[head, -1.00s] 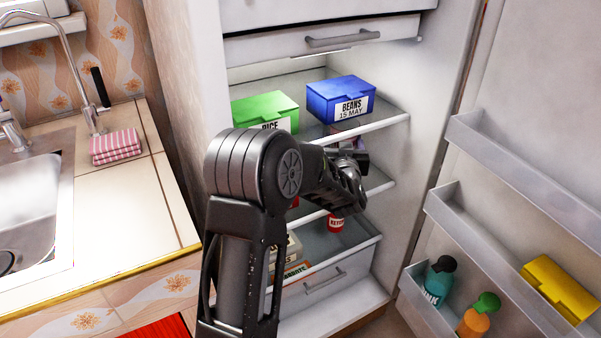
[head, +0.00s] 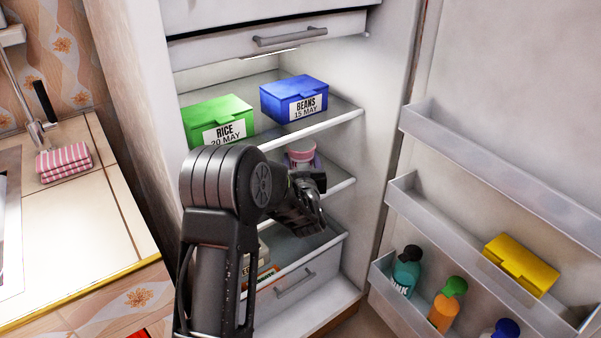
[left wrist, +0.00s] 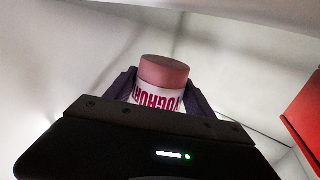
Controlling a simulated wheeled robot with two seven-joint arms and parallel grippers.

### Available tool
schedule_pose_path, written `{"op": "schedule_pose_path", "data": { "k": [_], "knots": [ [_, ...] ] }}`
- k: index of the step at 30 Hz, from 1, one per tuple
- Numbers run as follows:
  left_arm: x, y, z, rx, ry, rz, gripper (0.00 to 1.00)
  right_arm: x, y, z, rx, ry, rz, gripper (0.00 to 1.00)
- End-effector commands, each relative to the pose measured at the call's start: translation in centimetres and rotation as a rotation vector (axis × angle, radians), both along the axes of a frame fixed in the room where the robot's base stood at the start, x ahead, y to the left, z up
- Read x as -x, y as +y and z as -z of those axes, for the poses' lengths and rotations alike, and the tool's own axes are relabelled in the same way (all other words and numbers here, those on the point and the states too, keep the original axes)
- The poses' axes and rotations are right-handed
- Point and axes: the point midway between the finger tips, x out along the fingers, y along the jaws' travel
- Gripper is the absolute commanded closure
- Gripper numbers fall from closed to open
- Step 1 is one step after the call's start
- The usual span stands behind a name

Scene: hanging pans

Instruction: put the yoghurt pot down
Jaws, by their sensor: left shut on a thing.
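The yoghurt pot (head: 301,154), white with red lettering and a pinkish lid, is inside the fridge at the middle shelf (head: 338,186). It also shows in the left wrist view (left wrist: 160,88), upright between two dark purple fingers. My left gripper (left wrist: 160,95) is shut on it. In the head view my left arm hides part of the pot and much of the gripper (head: 303,163). I cannot tell whether the pot's base touches the shelf. My right gripper is not in view.
A green rice box (head: 217,118) and a blue beans box (head: 294,98) stand on the shelf above. A red thing (left wrist: 304,117) is at the right of the wrist view. The open fridge door (head: 500,80) holds bottles and a yellow box (head: 521,264).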

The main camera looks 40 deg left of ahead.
Motion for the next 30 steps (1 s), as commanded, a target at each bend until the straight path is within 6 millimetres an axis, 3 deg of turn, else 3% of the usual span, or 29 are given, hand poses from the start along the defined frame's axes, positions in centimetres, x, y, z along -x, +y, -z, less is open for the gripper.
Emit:
{"op": "schedule_pose_path", "data": {
  "k": [9, 23, 24, 30],
  "knots": [
    [0.0, 0.0, 3.5, -0.002, 0.000, 0.000, 1.00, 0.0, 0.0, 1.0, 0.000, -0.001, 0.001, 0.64],
    [0.0, 0.0, 4.1, -0.001, -0.002, 0.000, 1.00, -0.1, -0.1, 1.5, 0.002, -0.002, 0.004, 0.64],
    [0.0, 0.0, 4.1, 0.000, 0.000, 0.000, 0.35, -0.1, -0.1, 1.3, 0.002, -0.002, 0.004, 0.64],
    [0.0, 0.0, 4.0, 0.001, 0.001, 0.000, 0.18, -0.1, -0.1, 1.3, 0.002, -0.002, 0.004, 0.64]
  ]
}}
